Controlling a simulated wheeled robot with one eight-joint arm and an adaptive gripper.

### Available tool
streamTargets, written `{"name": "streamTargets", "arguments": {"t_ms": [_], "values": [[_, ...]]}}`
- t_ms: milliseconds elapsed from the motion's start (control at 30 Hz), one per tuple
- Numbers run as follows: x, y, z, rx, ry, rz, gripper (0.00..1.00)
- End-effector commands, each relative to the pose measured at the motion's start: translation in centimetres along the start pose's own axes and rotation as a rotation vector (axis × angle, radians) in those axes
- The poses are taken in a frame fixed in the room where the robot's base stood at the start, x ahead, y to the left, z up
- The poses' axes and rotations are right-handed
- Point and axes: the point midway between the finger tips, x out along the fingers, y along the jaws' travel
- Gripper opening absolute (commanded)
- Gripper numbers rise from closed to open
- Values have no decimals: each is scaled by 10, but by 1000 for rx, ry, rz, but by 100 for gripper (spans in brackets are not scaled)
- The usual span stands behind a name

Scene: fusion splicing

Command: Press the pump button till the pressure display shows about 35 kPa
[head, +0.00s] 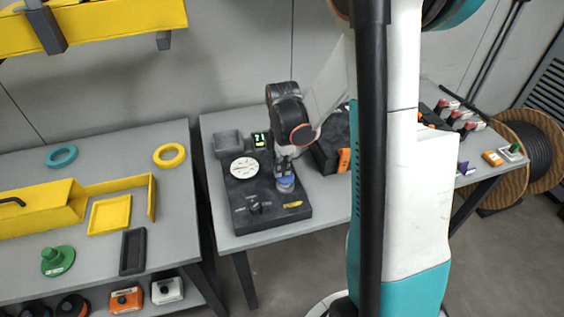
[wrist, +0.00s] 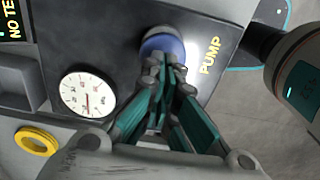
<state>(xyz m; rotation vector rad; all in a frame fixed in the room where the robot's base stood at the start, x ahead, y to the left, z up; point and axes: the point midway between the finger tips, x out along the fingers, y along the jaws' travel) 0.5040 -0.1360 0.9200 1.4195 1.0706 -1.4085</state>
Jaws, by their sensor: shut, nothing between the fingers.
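The black pump panel (head: 240,200) lies on the grey table and carries a round blue pump button (head: 286,184). The button also shows in the wrist view (wrist: 162,44), beside the yellow word PUMP. My gripper (wrist: 160,65) is shut with nothing in it, its fingertips at the near edge of the button; whether they press it I cannot tell. A small display (head: 259,139) with green digits stands at the panel's back; it seems to read 71, but the digits are tiny. A white dial gauge (head: 244,168) sits on the panel and also shows in the wrist view (wrist: 88,92).
A grey bin (head: 228,143) stands left of the display. A black knob (head: 254,207) is at the panel's front. A dark case (head: 330,150) lies to the right. The left table holds a yellow ring (head: 169,155) and a yellow tray (head: 110,214).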

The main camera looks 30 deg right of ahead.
Motion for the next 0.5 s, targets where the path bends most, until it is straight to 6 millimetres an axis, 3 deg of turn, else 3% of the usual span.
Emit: {"name": "streamTargets", "arguments": {"t_ms": [500], "values": [[8,0,0,0,0,0,0]]}}
